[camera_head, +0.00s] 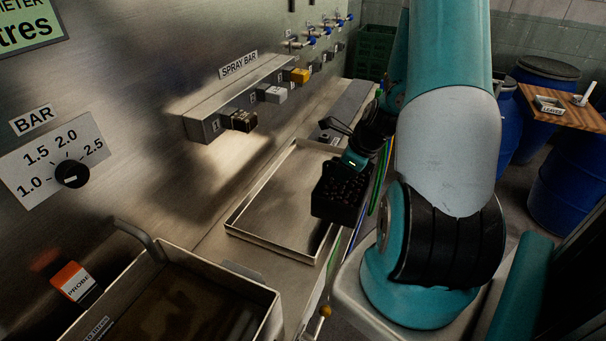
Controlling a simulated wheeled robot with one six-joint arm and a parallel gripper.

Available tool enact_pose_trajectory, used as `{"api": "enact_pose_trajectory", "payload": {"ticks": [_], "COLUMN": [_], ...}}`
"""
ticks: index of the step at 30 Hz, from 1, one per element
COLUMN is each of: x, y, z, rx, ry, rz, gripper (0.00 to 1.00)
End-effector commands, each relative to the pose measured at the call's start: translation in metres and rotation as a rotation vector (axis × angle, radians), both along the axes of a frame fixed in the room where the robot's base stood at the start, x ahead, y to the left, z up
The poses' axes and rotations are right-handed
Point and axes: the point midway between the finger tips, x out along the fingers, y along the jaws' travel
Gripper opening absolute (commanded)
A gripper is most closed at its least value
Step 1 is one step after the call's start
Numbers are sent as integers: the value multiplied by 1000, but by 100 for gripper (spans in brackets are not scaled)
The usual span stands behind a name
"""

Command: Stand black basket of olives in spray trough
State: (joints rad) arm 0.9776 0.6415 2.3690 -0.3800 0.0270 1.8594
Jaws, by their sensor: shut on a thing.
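The black basket (338,200) hangs from my gripper (356,160), which is shut on it at its top. Dark round shapes, likely the olives, show inside the basket. A shallow metal trough (262,246) lies below the wall bar marked SPRAY BAR. In the picture the basket overlaps the right side of this trough and hides part of its right rim. The left part of the trough floor is bare. I cannot tell how high the basket is above it. My fingertips are small and partly hidden.
The spray bar (205,126) juts from the steel wall with several coloured blocks. A deeper metal tank (236,284) with dark liquid stands at the front left, with an orange PROBE block (72,281) beside it. Blue drums (567,187) and a wooden board (560,108) stand right.

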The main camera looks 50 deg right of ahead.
Motion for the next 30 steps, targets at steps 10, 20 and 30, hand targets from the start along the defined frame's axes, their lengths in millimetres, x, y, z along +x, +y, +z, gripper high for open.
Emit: {"api": "enact_pose_trajectory", "payload": {"ticks": [10, 20, 30], "x": [83, 103, 103], "y": [30, 37, 36], "z": [0, -6, -37], "rx": [-1, 0, -1], "ry": [-2, 1, 0], "rz": [7, -1, 0], "gripper": [0, 0, 0]}}
